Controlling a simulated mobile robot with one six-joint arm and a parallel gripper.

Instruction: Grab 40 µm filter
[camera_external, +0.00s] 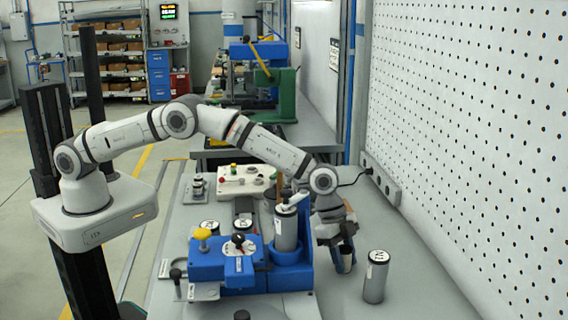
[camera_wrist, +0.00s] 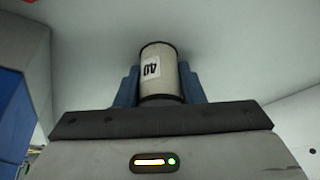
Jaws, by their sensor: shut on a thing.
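The 40 µm filter (camera_wrist: 160,72) is a pale cylinder with dark rims and a white label reading 40. In the wrist view it stands between the two blue fingers of my gripper (camera_wrist: 158,84), which is shut on it. In the external view my gripper (camera_external: 343,257) points down at the right of the blue fixture, low over the grey table. The filter is mostly hidden there by the fingers. I cannot tell whether its base touches the table.
Another labelled cylinder (camera_external: 375,278) stands just right of my gripper. The blue fixture (camera_external: 222,265) with a cylinder (camera_external: 286,228) in its holder is at the left. A white control box (camera_external: 245,181) stands behind. The perforated wall (camera_external: 470,130) bounds the right side.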

